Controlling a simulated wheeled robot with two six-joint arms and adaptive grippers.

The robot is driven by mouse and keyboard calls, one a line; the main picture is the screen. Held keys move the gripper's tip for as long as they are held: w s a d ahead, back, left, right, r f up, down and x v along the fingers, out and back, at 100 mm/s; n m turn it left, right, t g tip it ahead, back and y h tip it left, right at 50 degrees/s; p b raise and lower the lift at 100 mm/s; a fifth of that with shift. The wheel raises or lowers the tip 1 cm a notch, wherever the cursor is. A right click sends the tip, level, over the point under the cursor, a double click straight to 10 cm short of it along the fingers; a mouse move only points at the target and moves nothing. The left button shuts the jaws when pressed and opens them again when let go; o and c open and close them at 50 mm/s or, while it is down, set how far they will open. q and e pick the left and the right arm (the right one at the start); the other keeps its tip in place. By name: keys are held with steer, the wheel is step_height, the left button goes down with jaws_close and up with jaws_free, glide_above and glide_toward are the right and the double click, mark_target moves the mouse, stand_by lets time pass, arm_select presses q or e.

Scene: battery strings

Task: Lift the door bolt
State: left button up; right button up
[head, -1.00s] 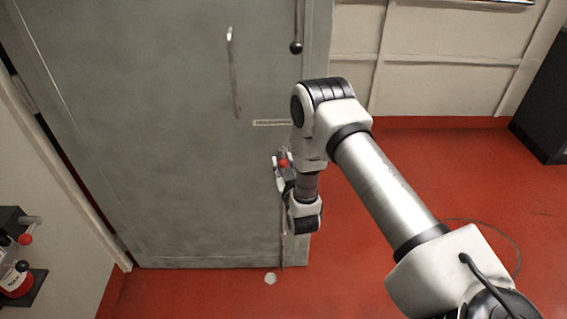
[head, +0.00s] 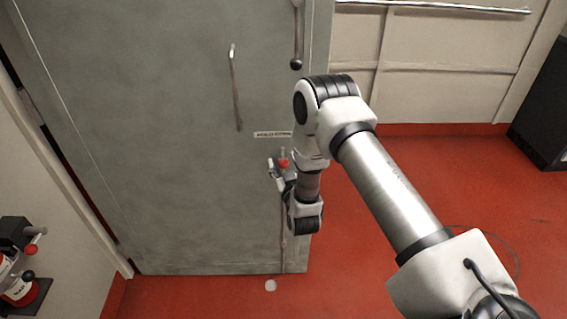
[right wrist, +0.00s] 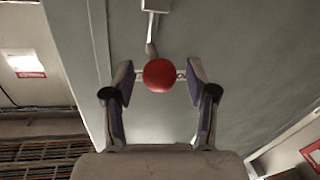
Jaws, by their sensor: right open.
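The grey door (head: 170,140) fills the left and middle of the head view. The door bolt (head: 283,245) is a thin upright rod low by the door's right edge, with a red ball knob (head: 284,164). My right gripper (head: 277,173) is at the knob, partly hidden by its own wrist. In the right wrist view the red knob (right wrist: 159,75) shows between the two spread fingers of my right gripper (right wrist: 161,72), near their tips. A gap shows on each side of the ball. My left gripper is not in view.
A long door handle (head: 236,90) and a lever with a black ball (head: 296,62) are on the door above. A small label (head: 272,134) is just above the knob. Red floor (head: 450,190) lies open at right, with a black cabinet (head: 545,110) beyond. A red-and-white item (head: 18,290) is at lower left.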

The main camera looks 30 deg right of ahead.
steer(key=v, duration=0.7)
steer(key=shift+s, duration=0.25)
steer(key=shift+a, duration=0.1)
